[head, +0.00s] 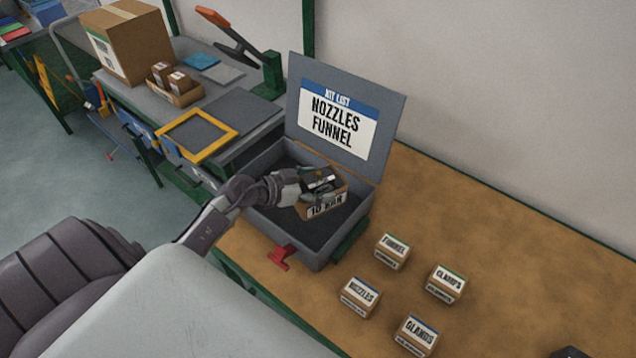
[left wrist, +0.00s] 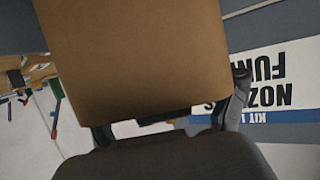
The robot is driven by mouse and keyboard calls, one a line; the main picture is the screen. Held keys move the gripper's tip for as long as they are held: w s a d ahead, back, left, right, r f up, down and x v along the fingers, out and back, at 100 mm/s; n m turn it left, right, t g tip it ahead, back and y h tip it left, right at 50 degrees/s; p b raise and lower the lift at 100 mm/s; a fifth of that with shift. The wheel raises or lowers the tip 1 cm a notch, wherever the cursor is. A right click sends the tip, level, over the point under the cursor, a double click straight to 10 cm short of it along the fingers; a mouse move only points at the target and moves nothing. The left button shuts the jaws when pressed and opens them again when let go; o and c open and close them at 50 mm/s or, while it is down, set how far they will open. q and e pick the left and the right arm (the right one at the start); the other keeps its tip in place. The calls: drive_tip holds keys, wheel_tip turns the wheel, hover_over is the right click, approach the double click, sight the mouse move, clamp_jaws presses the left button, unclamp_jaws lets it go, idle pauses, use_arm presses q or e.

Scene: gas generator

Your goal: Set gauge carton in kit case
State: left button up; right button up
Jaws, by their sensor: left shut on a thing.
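The kit case (head: 262,222) is grey and open, its lid raised with a list reading NOZZLES and FUNNEL. My left gripper (head: 316,180) is shut on a brown carton (head: 325,205), whose white label is partly readable and seems to start with "10". I take it to be the gauge carton. It is within the case's outline, over the dark floor; I cannot tell whether it touches the floor. In the left wrist view the carton (left wrist: 135,55) fills the middle between the fingers of the left gripper (left wrist: 170,112). My right gripper is not in view.
Small cartons labelled FUNNEL (head: 392,252), CLAMPS (head: 446,284), NOZZLES (head: 360,296) and GLANDS (head: 416,335) stand on the brown tabletop (head: 500,240) right of the case. A grey bench with a large box (head: 128,42) stands behind left.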

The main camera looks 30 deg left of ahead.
use_arm(q)
drive_tip(key=shift+f, duration=0.2)
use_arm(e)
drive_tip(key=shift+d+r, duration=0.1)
use_arm(q)
drive_tip(key=shift+f, duration=0.25)
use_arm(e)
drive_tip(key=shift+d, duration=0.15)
use_arm(q)
drive_tip(key=o, duration=1)
drive_tip(key=shift+r, duration=0.15)
drive_tip(key=v, duration=0.8)
drive_tip(key=r+b+v, duration=0.1)
drive_tip(key=v, duration=0.3)
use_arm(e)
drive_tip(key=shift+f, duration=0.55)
